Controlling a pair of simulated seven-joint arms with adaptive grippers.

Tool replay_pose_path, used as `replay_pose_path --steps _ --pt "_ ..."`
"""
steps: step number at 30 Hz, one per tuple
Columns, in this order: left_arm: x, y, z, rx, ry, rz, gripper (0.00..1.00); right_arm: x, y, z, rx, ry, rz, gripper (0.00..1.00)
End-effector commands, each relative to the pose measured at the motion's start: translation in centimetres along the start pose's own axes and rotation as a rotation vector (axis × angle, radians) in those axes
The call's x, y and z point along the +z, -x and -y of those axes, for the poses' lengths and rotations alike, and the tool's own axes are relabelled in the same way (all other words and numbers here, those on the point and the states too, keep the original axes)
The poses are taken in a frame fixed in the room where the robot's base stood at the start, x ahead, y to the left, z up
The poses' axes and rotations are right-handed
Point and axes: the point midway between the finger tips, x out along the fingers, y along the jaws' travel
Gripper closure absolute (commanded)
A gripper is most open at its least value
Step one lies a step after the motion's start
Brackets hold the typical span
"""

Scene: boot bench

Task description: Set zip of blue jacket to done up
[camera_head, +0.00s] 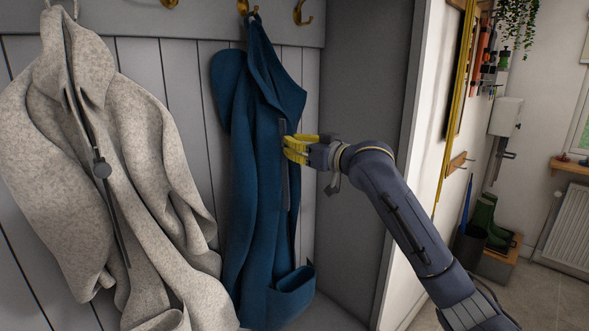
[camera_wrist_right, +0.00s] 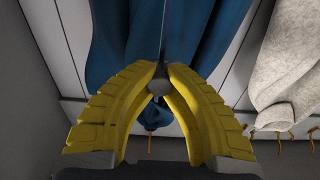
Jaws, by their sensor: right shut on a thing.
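The blue jacket (camera_head: 258,190) hangs from a brass hook on the panelled wall, its hem folded out at the lower right. A dark grey zip strip (camera_head: 284,182) runs down its right front. My right gripper (camera_head: 287,148) comes from the right and is at this strip, about midway up the jacket. In the right wrist view, its yellow fingers (camera_wrist_right: 160,78) are shut on a grey round zip pull (camera_wrist_right: 160,89), with blue cloth (camera_wrist_right: 208,35) behind. The fingers hide part of the zip, so I cannot tell whether its sides are joined above the pull. My left gripper is not in view.
A speckled light grey coat (camera_head: 180,205) with its own dark zip and round pull (camera_head: 102,168) hangs to the left. A grey side panel (camera_head: 365,75) stands close to the right of the jacket. Green boots (camera_head: 487,222) and a radiator (camera_head: 570,225) are far right.

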Motion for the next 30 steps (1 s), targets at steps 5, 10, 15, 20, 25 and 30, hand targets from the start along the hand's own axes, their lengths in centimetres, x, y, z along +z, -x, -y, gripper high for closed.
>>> replay_pose_path --steps 5,10,15,20,25,30 --pt "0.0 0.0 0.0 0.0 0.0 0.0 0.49 -2.3 -0.1 0.0 0.001 0.003 -0.001 1.0" --pt "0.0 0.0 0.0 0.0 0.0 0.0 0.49 -3.1 -0.2 0.0 0.0 -0.001 -0.001 1.0" --pt "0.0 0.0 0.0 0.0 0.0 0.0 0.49 -3.2 -0.2 0.0 0.0 -0.001 -0.001 1.0" --pt "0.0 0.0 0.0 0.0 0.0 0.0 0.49 -3.2 -0.2 0.0 0.0 0.0 -0.001 1.0" --pt "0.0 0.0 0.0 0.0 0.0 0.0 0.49 -3.2 -0.2 0.0 0.0 0.0 -0.001 0.75" --pt "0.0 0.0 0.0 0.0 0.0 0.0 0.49 -3.1 -0.2 0.0 0.0 0.0 0.0 0.55"
